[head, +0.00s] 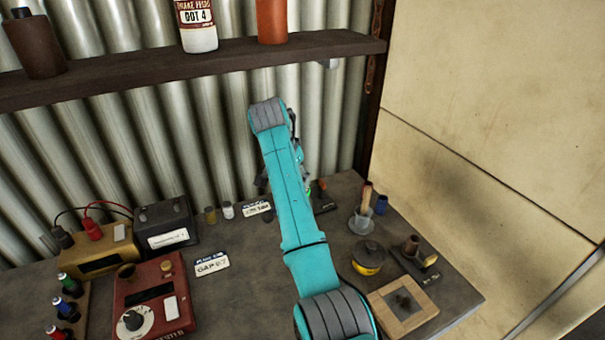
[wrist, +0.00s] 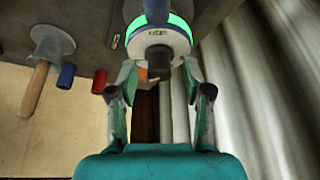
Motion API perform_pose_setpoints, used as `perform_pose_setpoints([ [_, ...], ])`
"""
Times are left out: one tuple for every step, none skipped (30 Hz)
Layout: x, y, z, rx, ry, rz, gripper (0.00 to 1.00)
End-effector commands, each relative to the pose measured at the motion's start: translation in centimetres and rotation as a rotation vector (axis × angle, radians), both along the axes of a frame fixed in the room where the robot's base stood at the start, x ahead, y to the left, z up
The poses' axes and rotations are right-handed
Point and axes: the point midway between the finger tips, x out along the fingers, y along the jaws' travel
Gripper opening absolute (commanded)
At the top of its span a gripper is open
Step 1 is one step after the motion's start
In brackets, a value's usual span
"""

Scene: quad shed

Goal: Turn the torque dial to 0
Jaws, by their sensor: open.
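My gripper (wrist: 152,78) is open, its two fingers on either side of a dark knob-like part in the wrist view. Behind that part is a round white piece with small markings and a glowing green band (wrist: 160,28); it looks like the dial, but I cannot read its setting. I cannot tell whether the fingers touch it. In the head view my arm hides most of this spot, and only a bit of green shows beside the arm. A separate white dial with a black knob (head: 133,320) sits on a red tester box (head: 150,285) at lower left.
A dark shelf (head: 190,72) with bottles runs above the bench. A black battery (head: 165,222) and a yellow box (head: 98,252) stand at left. A wooden-handled tool (head: 366,197), a blue cylinder (head: 381,204), a yellow tin (head: 368,258) and a wooden frame (head: 385,318) stand at right.

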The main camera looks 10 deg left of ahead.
Motion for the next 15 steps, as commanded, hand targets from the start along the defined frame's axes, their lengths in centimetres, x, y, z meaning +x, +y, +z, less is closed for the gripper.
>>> perform_pose_setpoints([
  [-0.02, 0.04, -0.02, 0.000, 0.000, 0.000, 0.50],
  [-0.01, 0.04, -0.02, 0.000, 0.000, 0.000, 0.50],
  [-0.01, 0.03, -0.02, 0.000, 0.000, 0.000, 0.50],
  [-0.01, 0.02, -0.02, 0.000, 0.000, 0.000, 0.50],
  [-0.01, 0.01, -0.03, 0.000, 0.000, 0.000, 0.50],
  [-0.01, 0.02, -0.02, 0.000, 0.000, 0.000, 0.45],
  [-0.01, 0.02, -0.02, 0.000, 0.000, 0.000, 0.37],
  [0.00, 0.00, -0.01, 0.000, 0.000, 0.000, 0.30],
  [0.00, 0.00, -0.01, 0.000, 0.000, 0.000, 0.20],
  [0.00, 0.00, -0.01, 0.000, 0.000, 0.000, 0.12],
  [0.00, 0.00, -0.01, 0.000, 0.000, 0.000, 0.05],
  [0.00, 0.00, -0.01, 0.000, 0.000, 0.000, 0.00],
  [-0.01, -0.01, -0.01, 0.000, 0.000, 0.000, 0.00],
  [-0.01, -0.01, -0.02, 0.000, 0.000, 0.000, 0.00],
  [-0.01, -0.01, -0.02, 0.000, 0.000, 0.000, 0.00],
])
